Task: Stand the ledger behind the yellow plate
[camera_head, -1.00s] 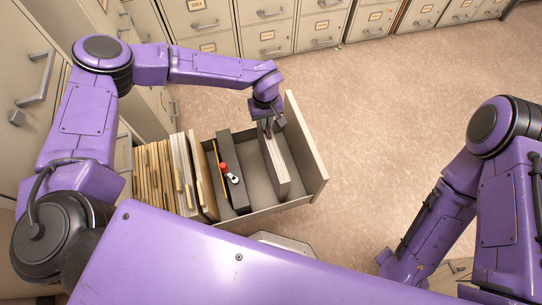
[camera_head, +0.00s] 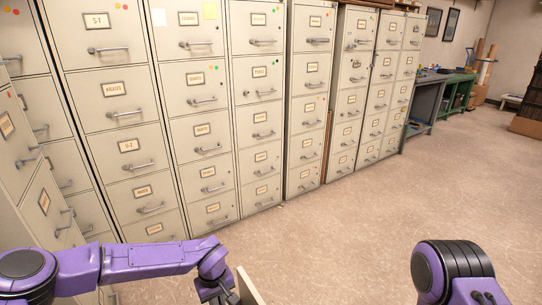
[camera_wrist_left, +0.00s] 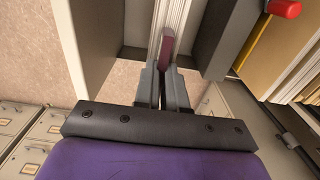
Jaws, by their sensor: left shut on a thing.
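In the left wrist view my left gripper (camera_wrist_left: 166,75) is shut on the ledger (camera_wrist_left: 168,42), a thin dark-red edge between the fingers. Pale upright layers stand right behind it, inside the open drawer; I cannot tell if they touch it. A thin yellow strip that looks like the yellow plate (camera_wrist_left: 253,42) stands farther right, past a dark grey box (camera_wrist_left: 225,35). My right gripper is not in view.
The drawer's front panel (camera_head: 248,288) shows at the bottom of the head view. A red-ended object (camera_wrist_left: 284,8) and tan folders (camera_wrist_left: 285,40) lie right in the wrist view. Tall filing cabinets (camera_head: 120,115) line the back; open floor (camera_head: 370,215) lies to the right.

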